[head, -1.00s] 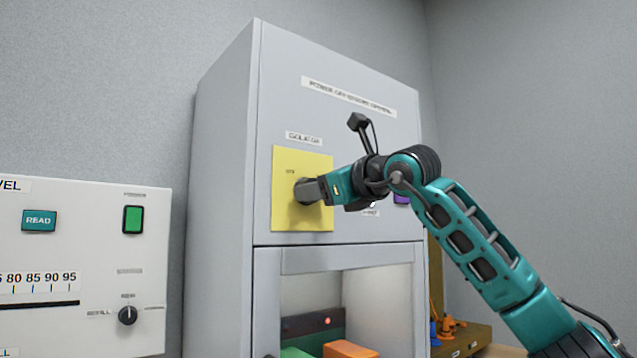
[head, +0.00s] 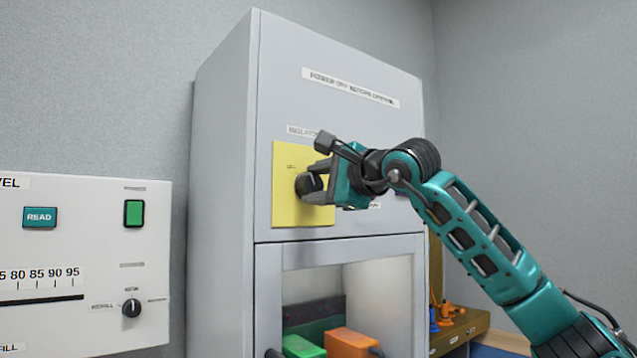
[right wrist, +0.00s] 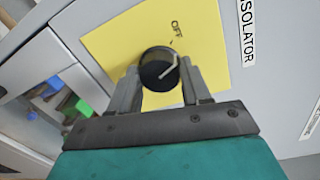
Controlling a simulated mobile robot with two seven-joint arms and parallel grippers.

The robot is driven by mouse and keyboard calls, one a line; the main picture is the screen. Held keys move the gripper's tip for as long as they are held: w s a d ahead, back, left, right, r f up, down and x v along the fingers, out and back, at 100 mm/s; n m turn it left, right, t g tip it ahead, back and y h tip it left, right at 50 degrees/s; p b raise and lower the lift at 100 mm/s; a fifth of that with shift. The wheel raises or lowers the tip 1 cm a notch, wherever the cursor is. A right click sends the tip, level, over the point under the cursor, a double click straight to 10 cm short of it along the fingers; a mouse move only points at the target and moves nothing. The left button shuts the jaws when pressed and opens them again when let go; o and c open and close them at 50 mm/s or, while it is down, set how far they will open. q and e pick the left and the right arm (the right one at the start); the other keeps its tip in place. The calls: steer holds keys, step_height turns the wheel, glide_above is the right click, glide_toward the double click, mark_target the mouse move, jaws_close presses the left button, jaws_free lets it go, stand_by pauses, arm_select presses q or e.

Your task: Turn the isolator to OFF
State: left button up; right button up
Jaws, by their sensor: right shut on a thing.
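The isolator is a round black knob (head: 309,184) on a yellow plate (head: 288,208) on the grey cabinet front. In the right wrist view the knob (right wrist: 155,72) has a white pointer line that points roughly toward the printed OFF mark (right wrist: 176,30). My right gripper (head: 318,182) is shut on the knob, with one finger on each side of it; both fingers show in the right wrist view (right wrist: 158,82). The gripper is rolled over at an angle. My left gripper is not in view.
The cabinet (head: 225,170) has a glazed lower opening with a green block (head: 304,346) and an orange block (head: 350,343) inside. A white panel (head: 95,255) with a READ button stands at the left. A brown bench (head: 465,328) is at the lower right.

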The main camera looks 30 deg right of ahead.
steer(key=shift+a+n, duration=0.1)
steer(key=shift+n, duration=2)
steer(key=shift+h, duration=0.3)
steer(key=o, duration=1.1)
steer(key=shift+c, duration=0.2)
steer(key=shift+s, duration=0.35)
steer(key=s+d+b, duration=0.1)
steer(key=s+b, duration=0.1)
steer(key=s, duration=1)
steer(key=shift+r, duration=0.3)
